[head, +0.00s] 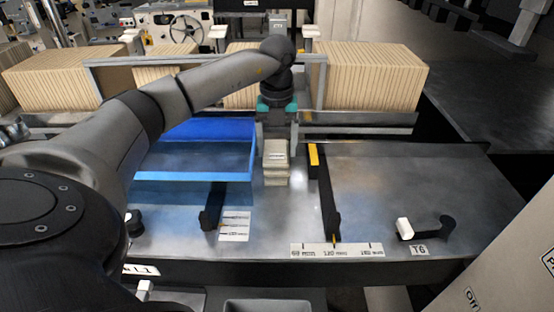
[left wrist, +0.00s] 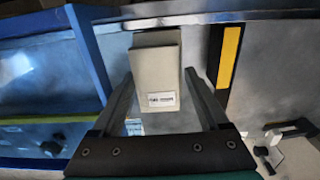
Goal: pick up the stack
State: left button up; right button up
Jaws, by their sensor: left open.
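The stack (head: 276,172) is a small beige pile with a white label, standing on the metal table in the middle of the head view. In the left wrist view the stack (left wrist: 156,65) shows from above, its label towards the gripper base. My left gripper (head: 278,146) is open and points down at the stack. In the left wrist view its two fingers (left wrist: 158,78) lie on either side of the stack, with a gap visible on the right. I cannot tell whether the left finger touches it. My right gripper is not in view.
A blue tray (head: 190,176) stands left of the stack. A black bar with a yellow end (head: 314,155) lies close on the right. A ruler strip (head: 335,250) runs along the front edge. Large beige stacks (head: 375,80) stand behind a metal rail. The table's right side is mostly clear.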

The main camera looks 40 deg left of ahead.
aim_at(277, 149)
pick_arm(q)
notch_tip(277, 149, down, 3)
jog(key=shift+f, duration=0.2)
jog(key=c, duration=1)
jog(key=shift+r, duration=0.1)
